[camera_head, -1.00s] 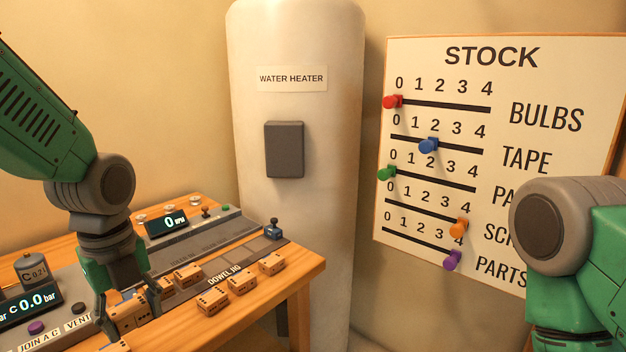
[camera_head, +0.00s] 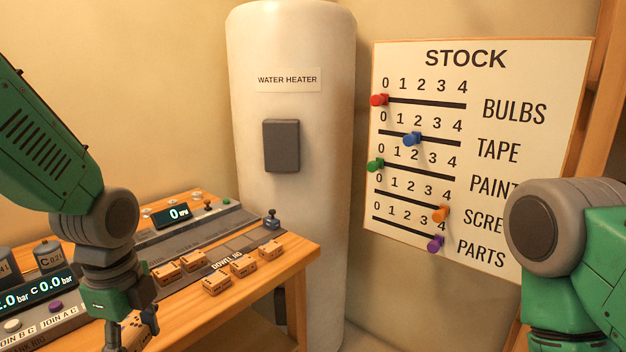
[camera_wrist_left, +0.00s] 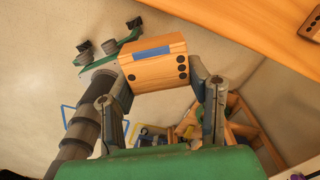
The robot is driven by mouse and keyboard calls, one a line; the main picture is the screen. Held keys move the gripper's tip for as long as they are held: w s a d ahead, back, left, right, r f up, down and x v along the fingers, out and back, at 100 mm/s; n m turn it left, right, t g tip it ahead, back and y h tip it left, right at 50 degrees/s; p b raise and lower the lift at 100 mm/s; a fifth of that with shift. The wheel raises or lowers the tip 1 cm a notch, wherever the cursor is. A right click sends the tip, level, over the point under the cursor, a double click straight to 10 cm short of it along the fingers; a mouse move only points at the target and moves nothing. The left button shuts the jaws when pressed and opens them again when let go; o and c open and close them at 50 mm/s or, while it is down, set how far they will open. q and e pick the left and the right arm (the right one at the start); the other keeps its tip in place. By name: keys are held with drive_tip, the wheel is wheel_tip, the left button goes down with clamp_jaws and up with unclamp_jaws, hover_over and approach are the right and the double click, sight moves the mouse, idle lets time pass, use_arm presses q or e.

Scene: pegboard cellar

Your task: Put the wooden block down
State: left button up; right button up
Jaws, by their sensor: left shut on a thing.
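The wooden block (camera_wrist_left: 155,68) is light orange wood with a blue strip on one face and dark round holes. My left gripper (camera_wrist_left: 160,82) is shut on it, one finger on each side. In the wrist view the block is clear of the tabletop, with floor far below it. In the head view my left gripper (camera_head: 128,335) is low at the bottom, in front of the wooden table's (camera_head: 190,325) near edge. The block shows only partly there, behind the fingers. My right gripper is outside both views; only part of that arm shows.
Several similar wooden blocks (camera_head: 216,283) stand in rows by the dowel jig label on the table. Grey control panels with displays (camera_head: 170,215) run along its back. Bare wood lies in front of the blocks. A water heater (camera_head: 290,210) and stock board (camera_head: 400,217) stand behind.

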use_arm(q)
drive_tip(key=s+d+f+n, duration=0.1)
drive_tip(key=f+n, duration=0.4)
drive_tip(key=n, duration=0.4)
drive_tip(key=s+d+f+n, duration=0.1)
drive_tip(key=f+n, duration=0.4)
drive_tip(key=n, duration=0.5)
drive_tip(key=shift+s+d+f, duration=0.15)
drive_tip(key=shift+s, duration=0.65)
